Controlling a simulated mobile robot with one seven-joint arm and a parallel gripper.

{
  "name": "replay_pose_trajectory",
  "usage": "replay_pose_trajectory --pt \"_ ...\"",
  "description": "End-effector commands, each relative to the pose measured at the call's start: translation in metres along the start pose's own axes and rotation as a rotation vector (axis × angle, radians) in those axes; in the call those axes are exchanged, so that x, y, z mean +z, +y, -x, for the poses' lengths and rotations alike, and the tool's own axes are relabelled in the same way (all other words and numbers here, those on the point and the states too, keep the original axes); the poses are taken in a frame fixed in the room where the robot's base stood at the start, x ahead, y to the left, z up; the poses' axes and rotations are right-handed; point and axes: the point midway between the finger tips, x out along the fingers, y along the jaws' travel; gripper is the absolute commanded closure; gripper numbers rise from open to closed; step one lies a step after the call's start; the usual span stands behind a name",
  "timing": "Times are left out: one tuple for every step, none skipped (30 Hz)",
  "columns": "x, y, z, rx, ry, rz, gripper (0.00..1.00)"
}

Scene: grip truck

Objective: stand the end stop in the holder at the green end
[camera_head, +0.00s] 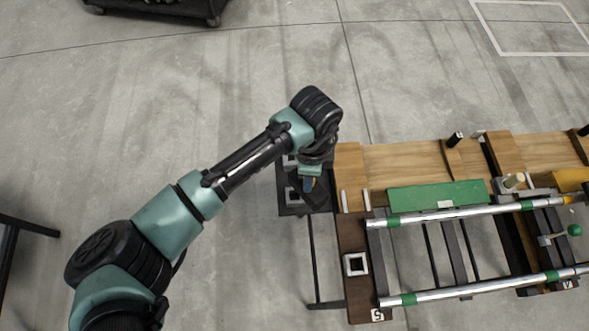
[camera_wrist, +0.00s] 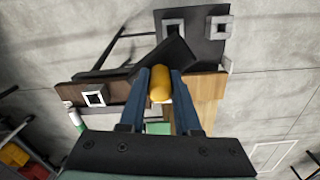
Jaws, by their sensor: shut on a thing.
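My gripper (camera_head: 309,184) is at the left end of the bench, above a dark stand. In the wrist view its two blue fingers (camera_wrist: 160,88) are shut on the yellow rounded grip of the end stop (camera_wrist: 160,82). A dark slanted plate just beyond the grip looks like part of it; its lower end is hidden. The holder at the green end is a white square socket (camera_head: 356,264) on a dark brown board, and looks empty. It also shows in the wrist view (camera_wrist: 95,96), left of the fingers.
The dark stand (camera_head: 288,210) carries white square sockets, also seen in the wrist view (camera_wrist: 173,27). Two silver rails (camera_head: 470,212) with green bands run right from the brown board (camera_head: 358,300). A green block (camera_head: 436,196) lies behind them. Open floor surrounds the bench's left end.

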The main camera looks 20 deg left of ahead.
Motion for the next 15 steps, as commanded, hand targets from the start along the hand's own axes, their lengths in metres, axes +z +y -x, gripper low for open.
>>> replay_pose_trajectory --pt "0.006 -0.005 -0.008 -0.003 -0.003 -0.089 0.98" --pt "0.009 -0.007 -0.011 -0.004 -0.004 -0.144 0.98" --pt "0.013 -0.010 -0.014 -0.006 -0.004 -0.213 0.98" --pt "0.015 -0.012 -0.017 -0.008 -0.004 -0.263 0.98" --pt "0.017 -0.014 -0.019 -0.008 -0.004 -0.310 0.98" --pt "0.021 -0.017 -0.022 -0.009 -0.005 -0.366 0.98" --pt "0.022 -0.018 -0.023 -0.012 -0.006 -0.406 0.98" --pt "0.024 -0.020 -0.025 -0.013 -0.006 -0.441 0.98" --pt "0.027 -0.021 -0.026 -0.014 -0.008 -0.481 0.98" --pt "0.028 -0.022 -0.028 -0.014 -0.008 -0.508 0.98" --pt "0.029 -0.023 -0.028 -0.016 -0.009 -0.530 0.98" --pt "0.030 -0.024 -0.029 -0.017 -0.009 -0.555 0.98" --pt "0.030 -0.025 -0.030 -0.018 -0.009 -0.569 0.98" --pt "0.031 -0.025 -0.030 -0.018 -0.009 -0.580 0.98" --pt "0.032 -0.026 -0.031 -0.018 -0.009 -0.590 0.98"
